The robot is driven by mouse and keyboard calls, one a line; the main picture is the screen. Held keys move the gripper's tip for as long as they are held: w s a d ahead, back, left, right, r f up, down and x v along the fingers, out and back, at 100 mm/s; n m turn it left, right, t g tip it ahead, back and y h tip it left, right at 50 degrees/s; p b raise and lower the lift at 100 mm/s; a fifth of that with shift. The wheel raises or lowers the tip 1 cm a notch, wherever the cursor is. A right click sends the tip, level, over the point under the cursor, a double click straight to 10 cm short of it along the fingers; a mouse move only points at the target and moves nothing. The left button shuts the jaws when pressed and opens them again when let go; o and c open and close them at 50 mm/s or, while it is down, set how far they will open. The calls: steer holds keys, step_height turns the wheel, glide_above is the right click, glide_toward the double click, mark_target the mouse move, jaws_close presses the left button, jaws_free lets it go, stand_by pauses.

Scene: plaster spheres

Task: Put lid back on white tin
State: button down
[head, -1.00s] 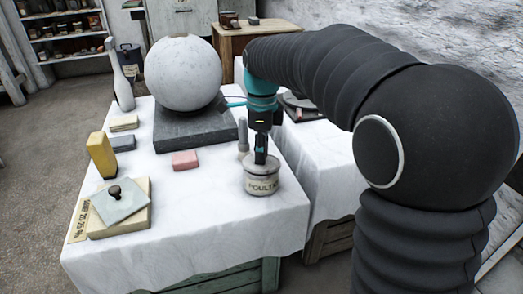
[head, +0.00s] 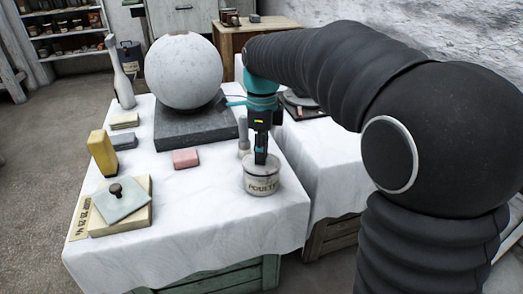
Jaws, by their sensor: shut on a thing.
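The white tin (head: 261,184) stands upright near the right front edge of the white-draped table, with dark lettering on its side. My gripper (head: 261,159) points straight down over the tin's top. It is shut on the lid (head: 254,166), which is at the tin's mouth. The fingers hide part of the lid, and I cannot tell whether it sits flush on the rim.
A big plaster sphere (head: 183,70) rests on a dark slab (head: 196,132) behind. A grey bottle-like thing (head: 244,136) stands just behind the tin. A pink block (head: 185,158) lies left of it. The front middle of the cloth (head: 190,210) is clear.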

steer(key=shift+s+a+r, duration=0.1)
steer(key=shift+s+r, duration=0.15)
steer(key=shift+s, duration=0.2)
stand_by(0.6)
steer(key=c, duration=0.9)
jaws_free()
steer(key=o, duration=0.5)
steer(key=shift+c, duration=0.2)
steer(key=shift+r+p, duration=0.1)
steer(key=shift+p, duration=0.25)
steer(key=shift+r+p, duration=3.2)
steer(key=shift+r, duration=0.25)
